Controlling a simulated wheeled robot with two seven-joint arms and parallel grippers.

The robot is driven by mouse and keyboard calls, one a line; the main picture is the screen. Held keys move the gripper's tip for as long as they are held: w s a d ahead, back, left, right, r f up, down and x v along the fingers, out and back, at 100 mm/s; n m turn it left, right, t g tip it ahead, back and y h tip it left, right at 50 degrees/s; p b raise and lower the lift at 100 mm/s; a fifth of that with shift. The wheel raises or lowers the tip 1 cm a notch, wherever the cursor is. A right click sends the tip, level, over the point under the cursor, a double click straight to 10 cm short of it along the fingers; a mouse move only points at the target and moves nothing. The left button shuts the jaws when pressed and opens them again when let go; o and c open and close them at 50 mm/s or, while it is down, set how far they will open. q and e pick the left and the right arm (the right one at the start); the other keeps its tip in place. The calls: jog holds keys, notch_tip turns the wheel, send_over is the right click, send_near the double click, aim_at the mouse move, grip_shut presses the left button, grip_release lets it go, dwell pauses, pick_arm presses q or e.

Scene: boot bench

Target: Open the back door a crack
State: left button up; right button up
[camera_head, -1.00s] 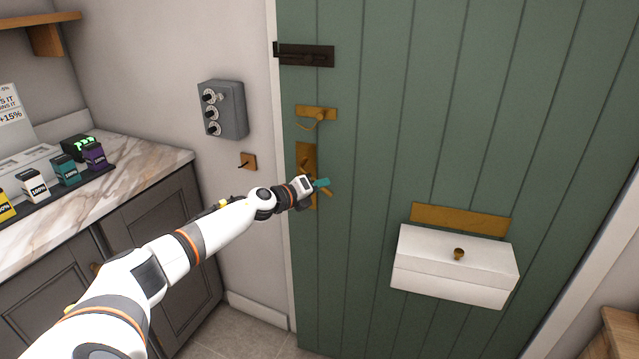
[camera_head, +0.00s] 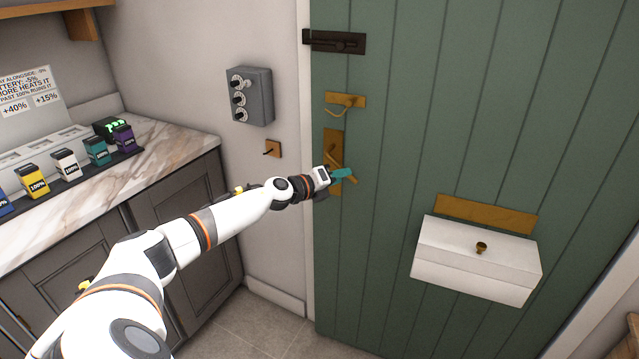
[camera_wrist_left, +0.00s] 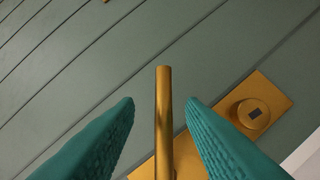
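The green plank back door (camera_head: 390,120) stands in its pale frame, with no gap that I can make out. A brass backplate (camera_head: 333,138) near its left edge carries a lever handle, which tilts down to the right and is partly hidden by my left gripper (camera_head: 344,174). In the left wrist view the brass lever (camera_wrist_left: 164,110) lies between the two teal fingers of my left gripper (camera_wrist_left: 160,104), with a visible gap on each side. The gripper is open. A round lock piece (camera_wrist_left: 253,113) sits on the backplate. My right gripper is out of view.
A dark bolt (camera_head: 335,41) and a brass hook latch (camera_head: 345,101) are above the handle. A white box (camera_head: 475,262) sticks out from the door at the lower right. A grey dial box (camera_head: 249,96) is on the wall; a marble counter (camera_head: 165,145) is at left.

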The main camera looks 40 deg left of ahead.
pick_arm(q)
jog(key=b+v, duration=0.3)
jog(key=v, duration=0.7)
jog(key=shift+s, duration=0.1)
jog(key=shift+a+f, duration=0.1)
dwell(0.4)
